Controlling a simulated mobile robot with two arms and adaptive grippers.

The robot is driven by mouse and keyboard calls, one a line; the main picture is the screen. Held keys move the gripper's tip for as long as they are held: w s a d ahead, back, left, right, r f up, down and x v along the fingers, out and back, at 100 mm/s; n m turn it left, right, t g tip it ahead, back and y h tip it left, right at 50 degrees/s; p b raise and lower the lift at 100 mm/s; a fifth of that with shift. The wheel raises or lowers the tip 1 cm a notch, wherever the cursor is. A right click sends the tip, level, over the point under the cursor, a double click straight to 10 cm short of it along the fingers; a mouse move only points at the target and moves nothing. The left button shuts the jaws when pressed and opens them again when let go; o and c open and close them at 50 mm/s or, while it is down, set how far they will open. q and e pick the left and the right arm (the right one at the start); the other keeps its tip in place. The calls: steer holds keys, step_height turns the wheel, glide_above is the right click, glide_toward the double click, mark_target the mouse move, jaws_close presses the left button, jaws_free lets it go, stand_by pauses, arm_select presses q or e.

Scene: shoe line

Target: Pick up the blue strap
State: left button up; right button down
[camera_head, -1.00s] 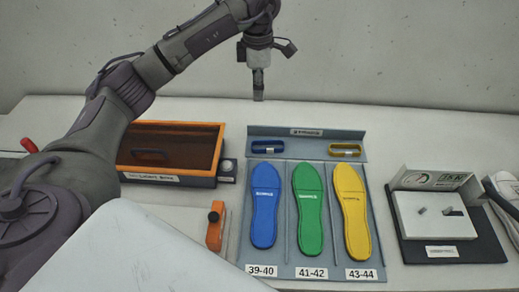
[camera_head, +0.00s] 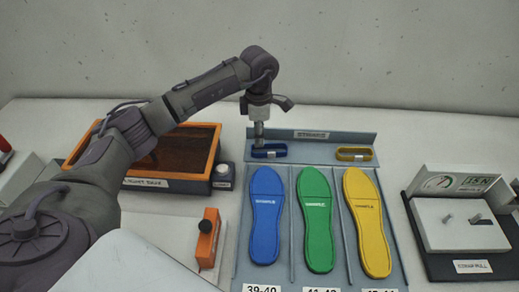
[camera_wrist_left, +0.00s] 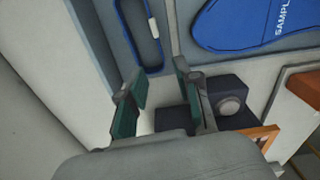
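The blue strap (camera_head: 277,154) is a small flat loop with a pale buckle. It lies at the back of the grey sample tray (camera_head: 290,170), above the blue insole. It also shows near the top of the left wrist view (camera_wrist_left: 140,28). My left gripper (camera_head: 259,143) points down close to the strap and covers part of it in the head view. In the left wrist view its two fingers (camera_wrist_left: 160,78) are apart with nothing between them, and the strap lies beyond the fingertips. I cannot tell whether they touch it. My right gripper is not in view.
A yellow strap (camera_head: 354,154) lies to the right in the tray. Blue (camera_head: 266,215), green (camera_head: 315,220) and yellow (camera_head: 367,222) insoles lie below. An orange-rimmed box (camera_head: 208,160), a dark block (camera_head: 222,176) and an orange tool (camera_head: 208,238) stand left. A gauge device (camera_head: 455,215) stands right.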

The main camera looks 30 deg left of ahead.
mark_target(260, 151)
arm_select(q)
steer(key=shift+f, duration=0.7)
steer(key=f, duration=0.1)
steer(key=f+p, duration=0.1)
steer(key=f, duration=0.1)
steer(key=f+p, duration=0.1)
steer(key=shift+d+f, duration=0.15)
steer(key=shift+d, duration=0.15)
steer(key=shift+f, duration=0.5)
jaws_close()
